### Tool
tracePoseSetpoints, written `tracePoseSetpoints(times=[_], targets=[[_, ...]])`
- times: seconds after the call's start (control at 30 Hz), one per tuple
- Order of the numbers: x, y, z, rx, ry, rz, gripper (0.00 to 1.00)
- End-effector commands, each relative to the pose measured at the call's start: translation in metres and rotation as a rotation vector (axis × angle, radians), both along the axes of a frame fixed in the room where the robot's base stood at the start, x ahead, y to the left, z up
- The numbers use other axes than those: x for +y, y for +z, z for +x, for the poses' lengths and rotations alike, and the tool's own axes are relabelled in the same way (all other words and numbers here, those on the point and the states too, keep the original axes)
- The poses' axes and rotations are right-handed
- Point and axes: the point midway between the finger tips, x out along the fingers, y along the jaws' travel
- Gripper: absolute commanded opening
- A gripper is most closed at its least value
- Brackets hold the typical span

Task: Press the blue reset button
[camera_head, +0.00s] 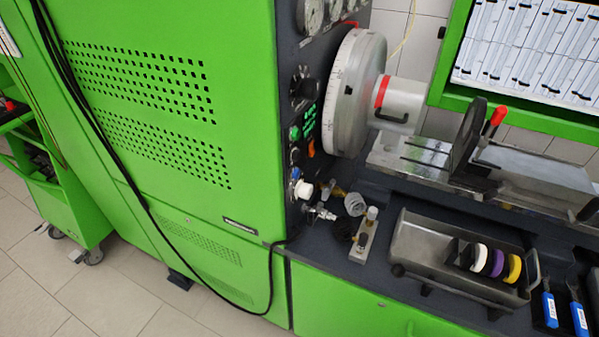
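A small blue spot (295,173), which may be the blue reset button, sits low on the dark control panel (293,90) of the green testbench. It is seen at a steep angle, just above a white round fitting (304,190). Its exact shape is too small to tell. My gripper is not in view.
A large grey disc (352,92) juts out to the right of the panel. Metal fittings (355,204) stand below it. A metal tray (420,236) with coloured rings lies on the bench. A black cable (118,170) hangs across the green cabinet (185,30).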

Motion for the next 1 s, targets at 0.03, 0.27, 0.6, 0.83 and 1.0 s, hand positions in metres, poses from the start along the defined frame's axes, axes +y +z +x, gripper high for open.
tracePoseSetpoints(times=[0.03, 0.27, 0.6, 0.83, 1.0], targets=[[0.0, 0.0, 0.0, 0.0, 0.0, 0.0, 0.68], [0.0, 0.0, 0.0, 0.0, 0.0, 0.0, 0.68], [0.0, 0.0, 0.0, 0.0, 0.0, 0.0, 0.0], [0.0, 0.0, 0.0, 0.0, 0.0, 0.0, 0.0], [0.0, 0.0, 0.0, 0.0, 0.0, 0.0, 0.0]])
